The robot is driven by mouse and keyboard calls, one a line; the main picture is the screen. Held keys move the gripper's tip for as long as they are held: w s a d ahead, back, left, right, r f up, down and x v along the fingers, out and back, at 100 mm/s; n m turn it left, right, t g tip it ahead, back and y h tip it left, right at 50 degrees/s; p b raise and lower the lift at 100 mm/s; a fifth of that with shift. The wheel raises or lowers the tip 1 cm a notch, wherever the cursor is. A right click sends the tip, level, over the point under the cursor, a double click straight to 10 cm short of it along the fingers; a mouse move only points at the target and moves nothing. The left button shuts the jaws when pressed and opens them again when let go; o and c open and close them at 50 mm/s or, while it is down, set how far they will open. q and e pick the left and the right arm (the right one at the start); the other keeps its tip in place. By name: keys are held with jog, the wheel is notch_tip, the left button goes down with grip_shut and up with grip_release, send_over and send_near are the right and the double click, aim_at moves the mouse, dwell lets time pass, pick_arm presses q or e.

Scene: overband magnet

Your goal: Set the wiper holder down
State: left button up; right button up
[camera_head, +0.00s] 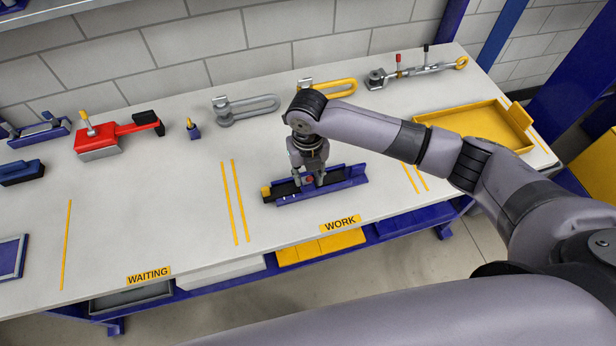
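The wiper holder seems to be the long blue rail with a dark strip and a yellow end block (285,198). It is at the WORK area of the bench, behind the yellow WORK label (340,223). My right gripper (309,182) points down at the middle of the rail, its fingers at the rail and a small red part between them. The fingers are too small to show whether they grip it. The rail looks level and at or very close to the bench top. My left gripper is not in view.
The white bench (150,215) is clear left of the rail up to the yellow lines. A red tool (105,136), a grey shackle (245,108), a yellow shackle (335,86) and a turnbuckle (420,70) lie along the back. A yellow tray (480,122) stands at the right.

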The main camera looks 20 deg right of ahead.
notch_tip(320, 180, up, 10)
jog(key=b, duration=0.1)
jog(key=shift+r, duration=0.2)
